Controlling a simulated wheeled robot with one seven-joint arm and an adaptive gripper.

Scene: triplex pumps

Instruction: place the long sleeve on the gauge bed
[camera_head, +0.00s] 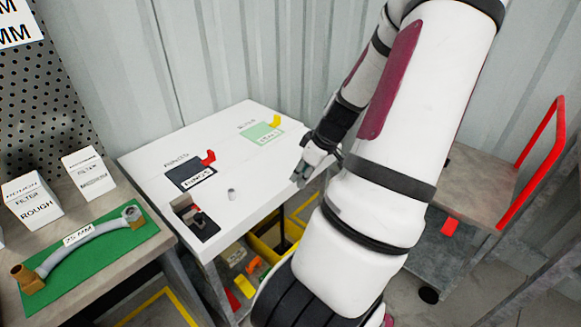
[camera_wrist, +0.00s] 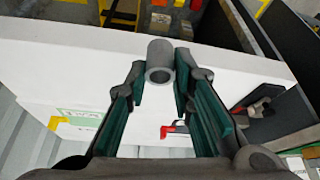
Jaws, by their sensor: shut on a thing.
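My gripper (camera_wrist: 159,78) is shut on a grey hollow sleeve (camera_wrist: 160,62), held at the fingertips with its open end facing the wrist camera. In the head view my gripper (camera_head: 302,176) hangs by the right front edge of the white bench; the held sleeve cannot be made out there. A black fixture with a red part (camera_head: 195,217), seemingly the gauge bed, lies at the bench's near-left corner. It also shows at the right of the wrist view (camera_wrist: 258,112).
The white bench (camera_head: 240,150) carries a black pad (camera_head: 190,177) and a green pad (camera_head: 262,134), with red and yellow markers beside them. Bins (camera_head: 272,245) sit below. A green mat (camera_head: 90,262) with a curved pipe lies left. A red-handled cart (camera_head: 480,185) stands right.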

